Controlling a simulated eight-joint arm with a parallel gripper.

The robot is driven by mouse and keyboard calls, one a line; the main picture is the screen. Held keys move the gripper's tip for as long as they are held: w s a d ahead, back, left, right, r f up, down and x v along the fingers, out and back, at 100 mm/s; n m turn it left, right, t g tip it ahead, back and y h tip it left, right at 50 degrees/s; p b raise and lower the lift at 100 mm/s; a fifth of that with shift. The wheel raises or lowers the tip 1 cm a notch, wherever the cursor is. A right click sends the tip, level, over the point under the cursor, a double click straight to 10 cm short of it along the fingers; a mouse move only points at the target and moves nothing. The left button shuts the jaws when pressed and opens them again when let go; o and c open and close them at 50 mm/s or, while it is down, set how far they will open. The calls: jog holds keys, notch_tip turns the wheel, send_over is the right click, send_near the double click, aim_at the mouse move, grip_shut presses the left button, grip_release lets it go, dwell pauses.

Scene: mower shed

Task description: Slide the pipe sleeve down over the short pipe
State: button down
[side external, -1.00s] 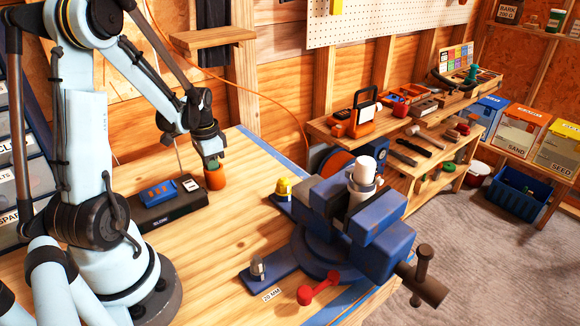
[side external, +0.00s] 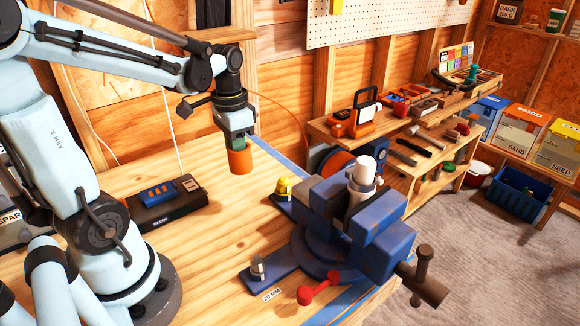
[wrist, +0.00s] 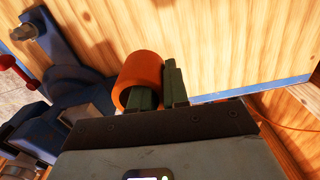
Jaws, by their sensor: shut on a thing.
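The orange pipe sleeve (side external: 240,161) hangs upright beneath my gripper (side external: 238,143), held above the bench and clear of it. My gripper is shut on its upper end. In the wrist view the sleeve (wrist: 146,72) sits at the green fingers (wrist: 160,92). The short pipe, pale with a white top (side external: 364,168), stands upright between the jaws of the blue vise (side external: 345,203), to the right of and apart from the sleeve. Its lower part is hidden by the jaws. In the wrist view the vise (wrist: 70,85) is at the left; I cannot make out the pipe there clearly.
A yellow-topped fitting (side external: 284,187) and a grey fitting (side external: 258,266) stand on the vise's base lugs. A red handle (side external: 318,289) lies in front. A black case (side external: 170,205) is at left. The bench between case and vise is clear.

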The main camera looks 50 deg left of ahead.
jog(key=w+d+r+m, duration=0.3)
jog(key=w+d+r, duration=0.1)
jog(key=d+r, duration=0.6)
jog(key=w+d+r+m, duration=0.3)
jog(key=d+r, duration=0.6)
jog(key=d, duration=0.6)
jog(key=shift+w+d+r, duration=0.15)
jog(key=shift+w+r, duration=0.25)
jog(key=shift+w, duration=0.75)
jog(key=shift+f, duration=0.1)
jog(key=shift+f, duration=2.85)
jog(key=shift+f+n, duration=0.3)
jog(key=shift+f, duration=0.65)
jog(key=c, duration=1.1)
grip_release()
jog(key=shift+o, duration=0.2)
